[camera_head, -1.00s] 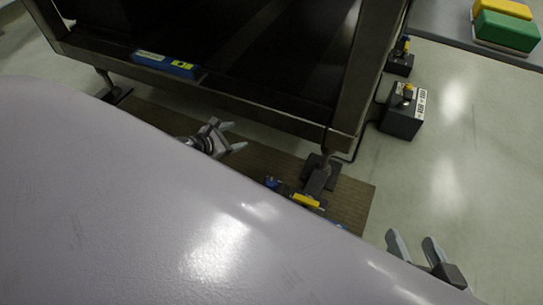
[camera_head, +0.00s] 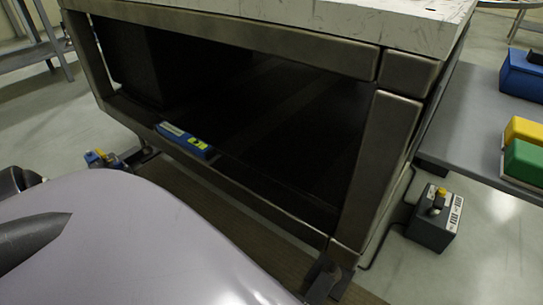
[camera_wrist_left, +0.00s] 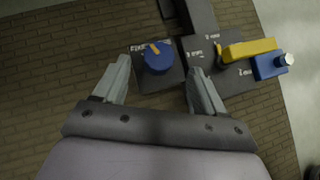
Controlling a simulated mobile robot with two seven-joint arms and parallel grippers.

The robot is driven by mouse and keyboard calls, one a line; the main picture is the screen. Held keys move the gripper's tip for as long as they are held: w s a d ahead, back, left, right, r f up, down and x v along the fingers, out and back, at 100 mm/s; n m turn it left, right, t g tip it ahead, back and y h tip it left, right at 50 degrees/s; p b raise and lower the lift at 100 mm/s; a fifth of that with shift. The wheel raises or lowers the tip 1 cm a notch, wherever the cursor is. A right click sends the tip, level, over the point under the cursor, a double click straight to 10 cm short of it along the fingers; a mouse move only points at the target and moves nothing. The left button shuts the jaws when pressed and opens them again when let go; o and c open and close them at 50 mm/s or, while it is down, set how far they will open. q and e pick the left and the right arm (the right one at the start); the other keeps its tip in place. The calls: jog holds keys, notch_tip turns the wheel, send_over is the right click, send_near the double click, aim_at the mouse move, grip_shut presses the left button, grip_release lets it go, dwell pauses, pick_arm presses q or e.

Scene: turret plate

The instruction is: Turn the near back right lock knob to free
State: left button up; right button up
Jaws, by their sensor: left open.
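In the left wrist view, a round blue knob (camera_wrist_left: 158,60) with a short orange pointer mark sits on a dark plate (camera_wrist_left: 147,83) with small white labels. The mark lies toward the knob's upper edge in that view; the labels are too small to read. My left gripper (camera_wrist_left: 159,67) is open, with its fingers apart on either side of the knob in that view. I cannot tell whether they touch it. The knob and this gripper cannot be made out in the head view, where my pale body covers the lower part. My right gripper is not in view.
Beside the knob are a yellow handle (camera_wrist_left: 248,48) and a blue part (camera_wrist_left: 268,67) with a white end. A dark-framed machine (camera_head: 365,190) stands ahead, with a blue device (camera_head: 184,139) on its lower rail. A switch box (camera_head: 433,228) stands on the floor at right.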

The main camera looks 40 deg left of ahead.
pick_arm(q)
jog(key=b+x, duration=0.3)
jog(key=x, duration=0.1)
jog(key=shift+w+f, duration=0.15)
jog(key=shift+f, duration=0.2)
jog(key=shift+w+d+f+b, duration=0.2)
jog(key=shift+w+f+b, duration=0.25)
jog(key=shift+w+b, duration=0.2)
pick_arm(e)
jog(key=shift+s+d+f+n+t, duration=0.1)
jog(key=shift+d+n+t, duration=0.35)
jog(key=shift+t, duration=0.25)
pick_arm(q)
jog(key=c, duration=1)
